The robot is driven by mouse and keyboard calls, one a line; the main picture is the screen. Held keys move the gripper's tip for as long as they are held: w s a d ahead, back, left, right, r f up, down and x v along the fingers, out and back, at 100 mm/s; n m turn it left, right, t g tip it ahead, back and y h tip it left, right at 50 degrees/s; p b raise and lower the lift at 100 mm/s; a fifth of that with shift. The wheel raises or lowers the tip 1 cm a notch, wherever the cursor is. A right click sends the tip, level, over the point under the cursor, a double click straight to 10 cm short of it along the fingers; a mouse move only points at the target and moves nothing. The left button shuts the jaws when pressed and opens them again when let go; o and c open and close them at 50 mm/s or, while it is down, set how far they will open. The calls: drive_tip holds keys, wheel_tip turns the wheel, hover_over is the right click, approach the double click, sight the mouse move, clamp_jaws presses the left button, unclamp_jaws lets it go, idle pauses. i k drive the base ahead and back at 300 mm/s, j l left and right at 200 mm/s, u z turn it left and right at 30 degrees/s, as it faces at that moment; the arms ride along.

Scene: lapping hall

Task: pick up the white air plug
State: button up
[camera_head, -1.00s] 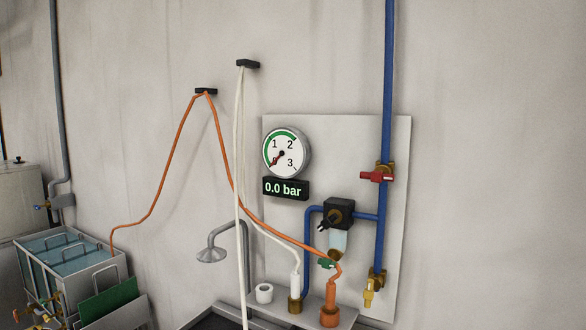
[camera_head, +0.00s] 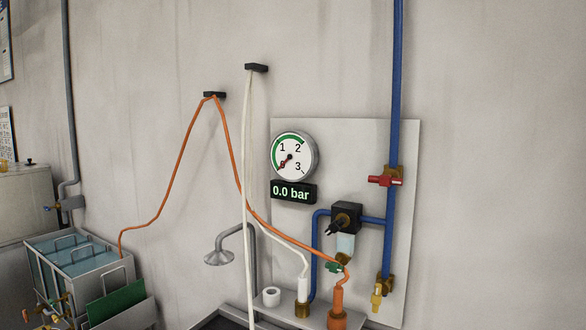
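The white air plug (camera_head: 303,289) stands upright at the top of a brass fitting (camera_head: 302,309) on the grey ledge below the gauge panel. A white hose (camera_head: 283,239) runs from its top up to a black wall hook (camera_head: 256,68). An orange plug (camera_head: 337,306) with an orange hose stands to its right. A short white hollow cylinder (camera_head: 271,297) stands to its left on the ledge. My gripper is not in view.
The panel (camera_head: 395,240) carries a round gauge (camera_head: 294,156), a 0.0 bar display (camera_head: 294,192), a blue pipe (camera_head: 396,90) and a red-handled valve (camera_head: 385,181). A grey spout (camera_head: 219,257) projects left of the ledge. A metal tank (camera_head: 75,283) stands at lower left.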

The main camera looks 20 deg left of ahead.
sight(302, 300)
drive_tip(key=i+j, duration=0.15)
drive_tip(key=j, duration=0.25)
drive_tip(key=i+j, duration=0.1)
drive_tip(key=j, duration=0.25)
drive_tip(key=i+j+u, duration=0.1)
drive_tip(key=j, duration=0.3)
drive_tip(key=i+j, duration=0.15)
drive_tip(key=j, duration=0.2)
drive_tip(key=i+j, duration=0.15)
drive_tip(key=j, duration=0.2)
drive_tip(key=i+j, duration=0.15)
drive_tip(key=j, duration=0.25)
drive_tip(key=u, duration=0.05)
